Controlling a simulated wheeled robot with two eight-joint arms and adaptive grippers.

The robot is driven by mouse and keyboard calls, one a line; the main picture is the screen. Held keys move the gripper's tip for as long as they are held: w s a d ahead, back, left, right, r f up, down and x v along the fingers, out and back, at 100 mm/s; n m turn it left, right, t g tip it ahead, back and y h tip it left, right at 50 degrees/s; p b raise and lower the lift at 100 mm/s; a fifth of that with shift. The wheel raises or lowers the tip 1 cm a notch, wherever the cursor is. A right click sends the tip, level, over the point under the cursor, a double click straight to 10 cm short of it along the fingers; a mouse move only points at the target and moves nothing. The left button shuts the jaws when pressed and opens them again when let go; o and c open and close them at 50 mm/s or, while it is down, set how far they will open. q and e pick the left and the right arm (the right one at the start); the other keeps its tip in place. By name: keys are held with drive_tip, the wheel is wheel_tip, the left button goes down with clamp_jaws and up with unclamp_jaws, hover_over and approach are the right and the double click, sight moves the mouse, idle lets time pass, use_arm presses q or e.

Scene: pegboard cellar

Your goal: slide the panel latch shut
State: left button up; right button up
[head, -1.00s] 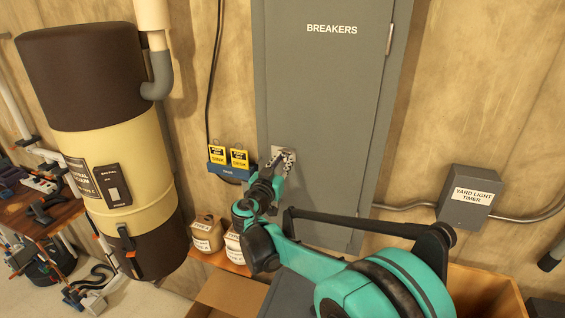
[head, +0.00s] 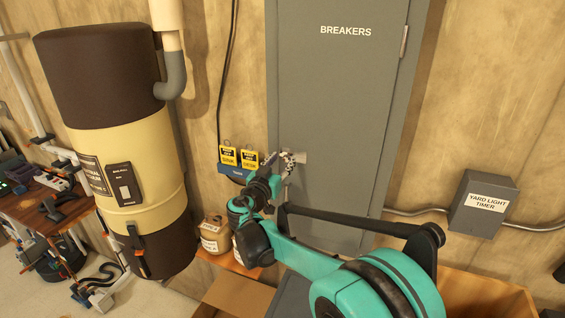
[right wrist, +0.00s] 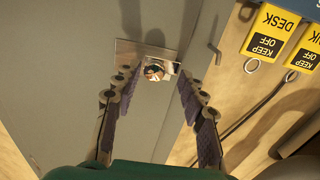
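The grey breaker panel door (head: 335,110) stands closed in the middle of the head view. Its latch has a small pale metal plate (head: 300,157) near the door's left edge, partly hidden by my right gripper (head: 287,162). In the right wrist view, which is upside down, the latch plate (right wrist: 130,52) carries a shiny round knob (right wrist: 153,70). My right gripper (right wrist: 155,88) is open, its two fingers apart on either side of the knob. I cannot tell whether either finger touches it. My left gripper is not in view.
Two yellow "keep off" tags (head: 238,157) on a blue holder (head: 236,172) hang just left of the panel. A large cylinder (head: 125,155) stands farther left. A yard light timer box (head: 484,204) is on the right wall. Tan containers (head: 215,236) and a cardboard box (head: 237,296) are below.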

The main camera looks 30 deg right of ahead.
drive_tip(key=shift+s, duration=0.1)
drive_tip(key=shift+s+a, duration=0.15)
drive_tip(key=shift+s, duration=0.05)
drive_tip(key=v, duration=1.1)
drive_tip(key=shift+a, duration=0.3)
drive_tip(key=s+d+f+n+g+y+b, duration=0.1)
drive_tip(key=s+f+y+b, duration=0.1)
drive_tip(key=s+f+b, duration=0.45)
drive_tip(key=s+f+n+g+y+b, duration=0.1)
drive_tip(key=f+n+g+y+b, duration=0.15)
drive_tip(key=f, duration=0.75)
drive_tip(key=s+d+f+n+y+b, duration=0.1)
drive_tip(key=s+f+b, duration=0.35)
drive_tip(key=f, duration=0.35)
drive_tip(key=s+a+f+n+y+b, duration=0.2)
drive_tip(key=s+a+f+y+b, duration=0.2)
drive_tip(key=f, duration=0.6)
drive_tip(key=s+a+f+n+g+y+b, duration=0.1)
drive_tip(key=s+a+f+n+y+b, duration=0.2)
drive_tip(key=s+a+f+b, duration=0.4)
wheel_tip(320, 180, down, 4)
drive_tip(key=shift+f+y+b, duration=0.1)
drive_tip(key=shift+y+b, duration=0.45)
drive_tip(key=shift+b, duration=0.65)
